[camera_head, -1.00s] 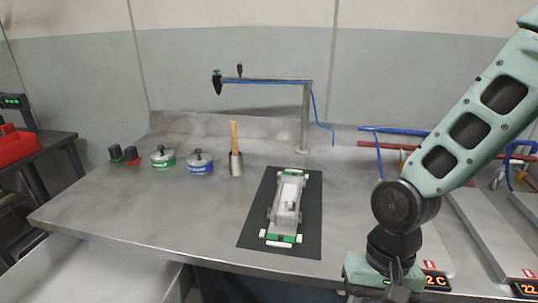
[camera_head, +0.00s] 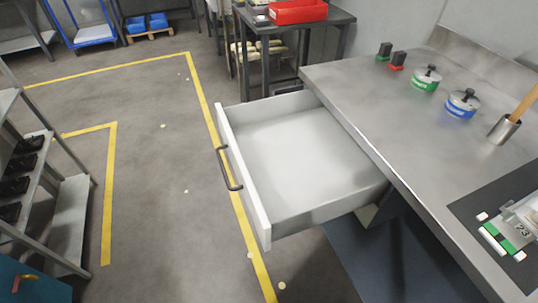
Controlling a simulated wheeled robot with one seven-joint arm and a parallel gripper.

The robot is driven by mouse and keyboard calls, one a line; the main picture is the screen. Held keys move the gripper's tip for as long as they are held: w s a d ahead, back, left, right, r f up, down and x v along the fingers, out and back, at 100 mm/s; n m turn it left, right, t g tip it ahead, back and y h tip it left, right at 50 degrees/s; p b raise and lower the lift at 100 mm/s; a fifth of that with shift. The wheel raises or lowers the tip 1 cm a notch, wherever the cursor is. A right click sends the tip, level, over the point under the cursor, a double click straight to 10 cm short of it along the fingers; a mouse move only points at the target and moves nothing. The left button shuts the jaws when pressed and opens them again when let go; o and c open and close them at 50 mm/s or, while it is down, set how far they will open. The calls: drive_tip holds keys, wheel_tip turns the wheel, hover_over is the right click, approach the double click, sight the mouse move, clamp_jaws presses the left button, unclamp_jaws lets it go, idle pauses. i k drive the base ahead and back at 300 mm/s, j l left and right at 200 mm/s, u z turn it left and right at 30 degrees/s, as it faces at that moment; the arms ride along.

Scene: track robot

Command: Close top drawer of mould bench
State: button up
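The top drawer (camera_head: 290,160) of the mould bench is pulled far out to the left from under the bench top. It is white, looks empty, and has a dark bar handle (camera_head: 229,168) on its front panel (camera_head: 243,175). The steel bench top (camera_head: 400,130) runs along the right side of the view. My gripper is not in view now, so its distance from the handle cannot be seen.
Green-banded (camera_head: 426,79) and blue-banded (camera_head: 462,103) tins, a metal cup (camera_head: 503,130) and a dark mat (camera_head: 490,205) are on the bench. A red bin (camera_head: 298,11) sits on a table behind. Shelving (camera_head: 45,185) stands left; floor between is clear.

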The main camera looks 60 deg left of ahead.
sight(297, 168)
drive_tip(key=u, duration=2.15)
drive_tip(key=i+l+u, duration=0.65)
drive_tip(key=l+u, duration=0.2)
